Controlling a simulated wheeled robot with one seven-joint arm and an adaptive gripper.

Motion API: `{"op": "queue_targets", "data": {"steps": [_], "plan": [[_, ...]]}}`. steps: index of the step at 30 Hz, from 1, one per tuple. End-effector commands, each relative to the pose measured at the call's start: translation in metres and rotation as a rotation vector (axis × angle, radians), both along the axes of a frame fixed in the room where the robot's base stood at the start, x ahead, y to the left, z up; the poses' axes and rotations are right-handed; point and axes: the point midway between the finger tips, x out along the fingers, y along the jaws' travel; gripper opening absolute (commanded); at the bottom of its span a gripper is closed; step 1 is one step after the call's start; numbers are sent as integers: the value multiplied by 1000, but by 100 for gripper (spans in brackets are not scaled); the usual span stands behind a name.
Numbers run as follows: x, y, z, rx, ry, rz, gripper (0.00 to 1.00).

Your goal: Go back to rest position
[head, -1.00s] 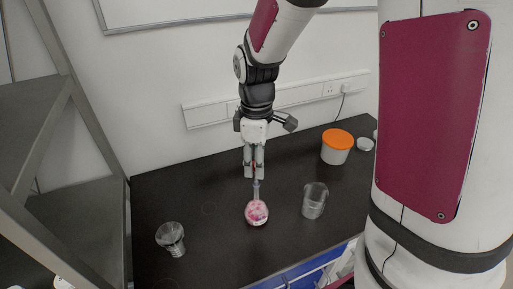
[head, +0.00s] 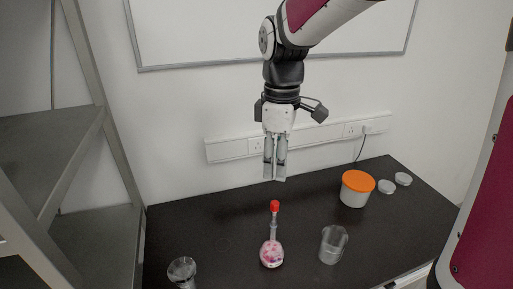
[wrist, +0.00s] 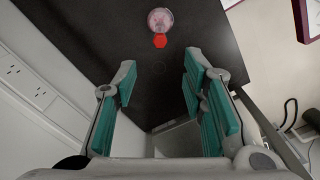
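A round-bottomed flask (head: 271,252) with pink and white contents stands upright on the black table, its narrow neck topped by a red cap (head: 275,206). My gripper (head: 274,179) hangs pointing down above and behind the flask, clear of the cap. In the wrist view the teal-padded fingers of my gripper (wrist: 158,72) are apart with nothing between them. The wrist view also shows the red cap (wrist: 160,41) and the flask (wrist: 160,20) beyond the fingertips.
A glass beaker (head: 333,245) stands right of the flask, and another glass vessel (head: 183,272) at the front left. A tub with an orange lid (head: 357,187) and small white lids (head: 387,187) sit at the back right. A metal shelf (head: 95,120) borders the left.

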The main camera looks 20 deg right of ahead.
Motion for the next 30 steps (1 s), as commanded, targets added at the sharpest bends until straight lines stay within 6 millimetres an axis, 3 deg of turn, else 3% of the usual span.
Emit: {"op": "queue_targets", "data": {"steps": [8,18,24,30], "plan": [[-10,0,9,5,-30,-53,38],[-83,0,51,78,-240,-475,38],[-128,0,59,154,-360,-735,38],[-154,0,58,220,-433,-908,38]]}}
